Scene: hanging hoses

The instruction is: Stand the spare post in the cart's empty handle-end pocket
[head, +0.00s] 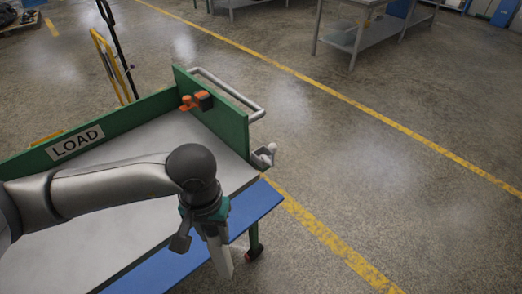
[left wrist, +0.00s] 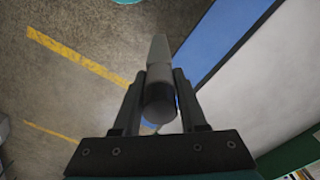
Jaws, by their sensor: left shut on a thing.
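My left gripper (head: 212,228) is shut on the spare post (head: 222,262), a pale grey bar with a dark end. In the left wrist view the post (left wrist: 159,62) runs between the fingers of the gripper (left wrist: 160,100). In the head view it hangs down, slightly tilted, outside the cart's near edge. The cart (head: 150,210) has a grey deck, green boards and a silver handle (head: 232,90). A small grey fitting (head: 264,155) sits at the near corner of the handle end; I cannot tell whether it is the empty pocket. My right gripper is not in view.
An orange and black item (head: 196,101) is at the handle-end board. A blue surface (head: 262,205) edges the cart's near side. A yellow hand truck (head: 112,65) stands behind. Grey tables (head: 365,30) are at the back. The floor to the right is clear.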

